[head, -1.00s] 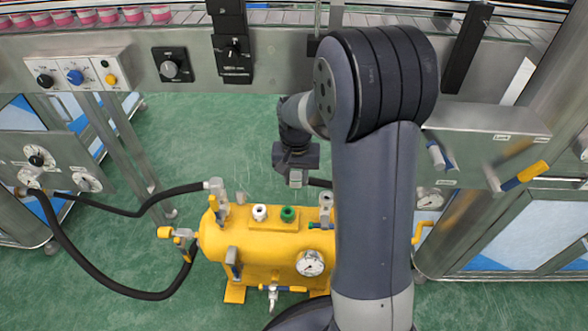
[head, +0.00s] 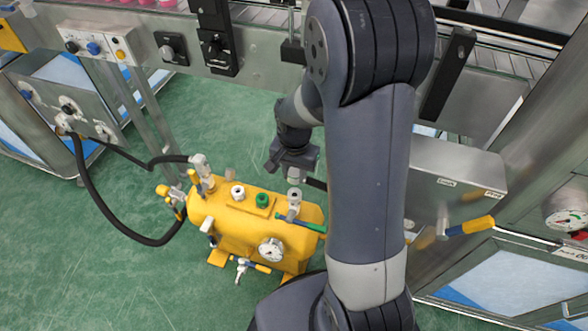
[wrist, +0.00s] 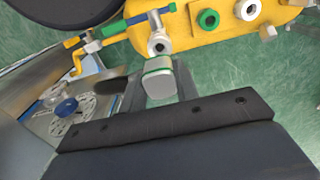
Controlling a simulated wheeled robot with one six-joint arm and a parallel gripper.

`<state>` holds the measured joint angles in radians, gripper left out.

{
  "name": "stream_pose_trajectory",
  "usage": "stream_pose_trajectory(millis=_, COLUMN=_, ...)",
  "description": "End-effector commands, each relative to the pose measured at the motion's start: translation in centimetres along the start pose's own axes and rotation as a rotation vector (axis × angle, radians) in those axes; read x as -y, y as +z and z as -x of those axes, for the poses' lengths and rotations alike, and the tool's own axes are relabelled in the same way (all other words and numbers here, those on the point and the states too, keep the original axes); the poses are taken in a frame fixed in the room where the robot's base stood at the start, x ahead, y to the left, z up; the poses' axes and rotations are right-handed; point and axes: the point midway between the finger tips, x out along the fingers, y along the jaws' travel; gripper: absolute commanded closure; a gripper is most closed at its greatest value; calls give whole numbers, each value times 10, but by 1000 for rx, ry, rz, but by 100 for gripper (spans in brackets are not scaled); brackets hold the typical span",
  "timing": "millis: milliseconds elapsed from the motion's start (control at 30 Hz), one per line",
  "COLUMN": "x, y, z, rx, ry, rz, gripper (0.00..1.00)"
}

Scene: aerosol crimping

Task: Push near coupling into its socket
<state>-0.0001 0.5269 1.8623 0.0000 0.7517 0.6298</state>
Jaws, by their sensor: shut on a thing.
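My gripper (head: 294,162) hangs beyond the yellow tank's right end in the head view. In the wrist view its two grey fingers (wrist: 159,88) are shut on the near coupling (wrist: 158,76), a light grey block with a green band. In the head view the coupling (head: 294,175) shows just below the jaws, with a piece of black hose to its right. The likely socket is a round metal fitting (wrist: 158,45) on a valve with a green handle; it also shows in the head view (head: 294,196). A small gap seems to part coupling and fitting.
The yellow tank (head: 232,213) carries a gauge (head: 271,249), a white port and a green port. A black hose (head: 90,205) runs from its left fittings to a panel. A steel cabinet (head: 455,170) stands right of my arm. Green floor lies open at left.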

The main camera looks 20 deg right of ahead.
Motion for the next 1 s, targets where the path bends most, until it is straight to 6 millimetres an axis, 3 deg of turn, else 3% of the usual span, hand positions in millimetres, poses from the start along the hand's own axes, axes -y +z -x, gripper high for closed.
stream_pose_trajectory(millis=500, x=0, y=0, z=-47, rx=1, ry=1, rz=1, gripper=100)
stream_pose_trajectory(millis=1000, x=0, y=0, z=-50, rx=0, ry=0, rz=1, gripper=100)
